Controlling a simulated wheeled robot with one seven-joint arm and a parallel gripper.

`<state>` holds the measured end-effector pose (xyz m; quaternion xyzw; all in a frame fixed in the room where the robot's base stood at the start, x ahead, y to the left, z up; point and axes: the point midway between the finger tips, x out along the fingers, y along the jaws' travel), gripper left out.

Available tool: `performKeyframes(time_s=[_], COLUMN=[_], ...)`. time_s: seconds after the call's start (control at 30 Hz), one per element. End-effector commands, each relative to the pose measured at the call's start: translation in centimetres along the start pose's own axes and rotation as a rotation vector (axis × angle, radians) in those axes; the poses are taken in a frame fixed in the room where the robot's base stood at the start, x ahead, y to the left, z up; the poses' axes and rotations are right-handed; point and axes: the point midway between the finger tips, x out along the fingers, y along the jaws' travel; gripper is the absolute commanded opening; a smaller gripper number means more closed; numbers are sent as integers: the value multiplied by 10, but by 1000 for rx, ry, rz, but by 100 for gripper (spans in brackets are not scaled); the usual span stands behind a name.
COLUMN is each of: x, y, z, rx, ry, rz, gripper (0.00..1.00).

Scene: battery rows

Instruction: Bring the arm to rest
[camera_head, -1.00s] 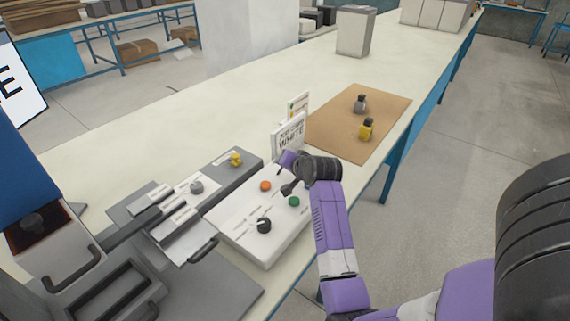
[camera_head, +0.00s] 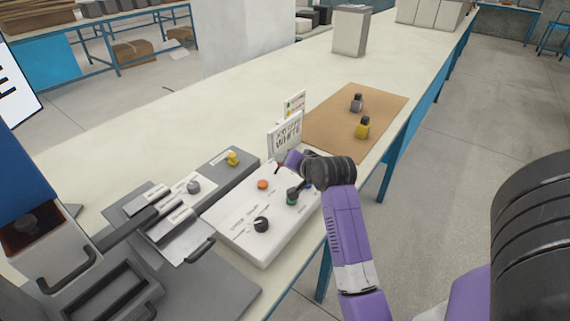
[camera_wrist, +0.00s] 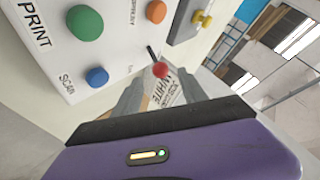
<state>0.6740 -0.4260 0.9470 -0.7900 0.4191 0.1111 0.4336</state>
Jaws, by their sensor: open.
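Nothing is visibly held. The purple arm comes in from the lower right. The green button (camera_wrist: 85,23) and blue button (camera_wrist: 97,77) are left of the fingers in the wrist view.
A white sign (camera_head: 285,133) stands behind the panel. A brown mat (camera_head: 335,118) holds a grey item (camera_head: 356,102) and a yellow item (camera_head: 363,127). A grey machine (camera_head: 110,275) fills the lower left.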

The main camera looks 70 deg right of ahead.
Motion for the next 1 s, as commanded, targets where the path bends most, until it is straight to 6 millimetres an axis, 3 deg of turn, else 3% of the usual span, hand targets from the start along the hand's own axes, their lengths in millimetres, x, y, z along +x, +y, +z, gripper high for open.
performKeyframes(time_s=[0.2,0.83,1.0], x=[-15,-16,-18], y=[0,0,-13], z=[0,0,-21], rx=[0,-5,-70], ry=[0,0,88], rz=[0,0,-47], gripper=[50,50,50])
